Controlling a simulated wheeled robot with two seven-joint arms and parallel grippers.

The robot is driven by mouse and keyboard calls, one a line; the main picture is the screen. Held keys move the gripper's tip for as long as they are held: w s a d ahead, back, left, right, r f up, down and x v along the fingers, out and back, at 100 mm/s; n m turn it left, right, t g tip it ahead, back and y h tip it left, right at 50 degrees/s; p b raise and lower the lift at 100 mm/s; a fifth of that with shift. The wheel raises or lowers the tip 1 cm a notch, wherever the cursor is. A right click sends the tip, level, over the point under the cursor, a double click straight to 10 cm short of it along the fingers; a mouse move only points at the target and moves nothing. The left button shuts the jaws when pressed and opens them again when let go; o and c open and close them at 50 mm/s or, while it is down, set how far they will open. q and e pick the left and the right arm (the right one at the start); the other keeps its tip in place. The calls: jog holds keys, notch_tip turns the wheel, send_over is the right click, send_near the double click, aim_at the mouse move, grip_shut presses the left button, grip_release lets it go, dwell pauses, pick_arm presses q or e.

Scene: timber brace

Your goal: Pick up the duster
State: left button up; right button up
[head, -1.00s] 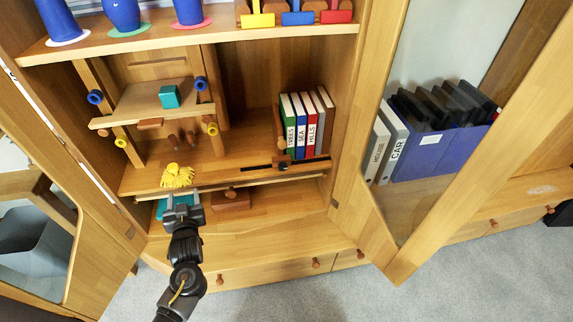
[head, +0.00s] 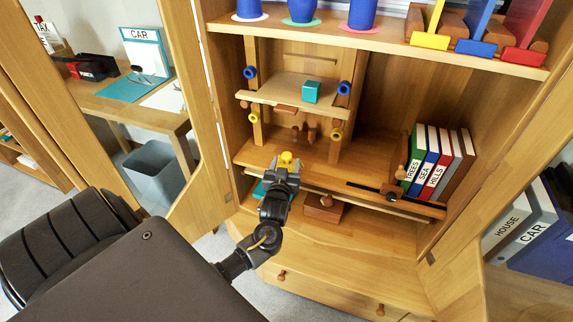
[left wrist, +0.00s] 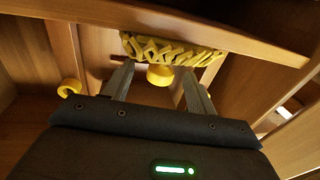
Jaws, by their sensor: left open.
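The yellow duster (head: 287,157) lies on the cabinet's middle shelf, mostly hidden behind my left gripper (head: 284,169) in the head view. In the left wrist view the duster's fringed yellow head (left wrist: 172,50) spans across, just past the fingers. A round yellow knob (left wrist: 160,76) shows between the two open fingers of my left gripper (left wrist: 158,84). Whether the fingers touch it, I cannot tell. My right gripper is not in view.
A timber frame (head: 300,92) with blue and yellow knobs and a teal block (head: 311,92) stands behind the duster. Binders (head: 434,162) stand to the right. A wooden block (head: 322,208) sits on the lower shelf. Open cabinet doors flank both sides.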

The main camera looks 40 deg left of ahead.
aim_at(287, 155)
pick_arm(q)
jog(key=x, duration=0.4)
jog(key=shift+s+a, duration=0.1)
jog(key=shift+w+a, duration=0.15)
jog(key=shift+w, duration=0.15)
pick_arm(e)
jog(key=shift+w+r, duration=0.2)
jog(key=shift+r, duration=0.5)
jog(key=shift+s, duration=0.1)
pick_arm(q)
jog(key=c, duration=1.1)
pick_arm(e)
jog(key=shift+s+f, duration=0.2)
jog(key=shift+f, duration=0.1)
pick_arm(q)
jog(key=shift+r, duration=0.1)
